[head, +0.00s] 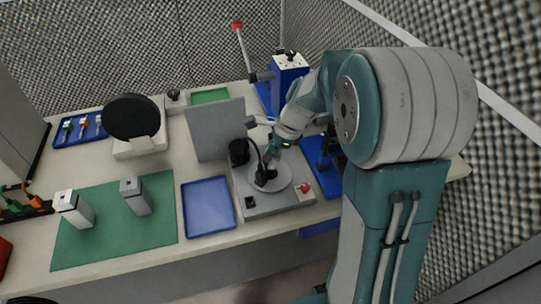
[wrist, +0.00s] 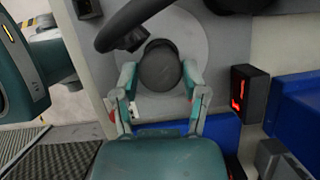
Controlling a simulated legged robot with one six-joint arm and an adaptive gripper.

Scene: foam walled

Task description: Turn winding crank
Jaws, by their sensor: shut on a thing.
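The winding machine is a grey base (head: 238,205) near the front edge of the bench, with a pale round disc (head: 283,180) on top. In the wrist view the disc (wrist: 200,45) lies behind a dark round crank knob (wrist: 158,68). My gripper (head: 268,172) reaches down over the disc from the right. In the wrist view my gripper (wrist: 158,82) has its two teal fingers on either side of the knob, shut on it. A black curved arm (wrist: 125,24) passes just above the knob. In the head view, my gripper and the black parts hide most of the knob.
A blue tray (head: 208,208) and a green mat (head: 105,240) with two grey blocks lie to the left. A grey upright panel (head: 216,130) stands behind the machine. A red button (head: 305,188) is on its right front. A small red display (wrist: 240,90) shows at right.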

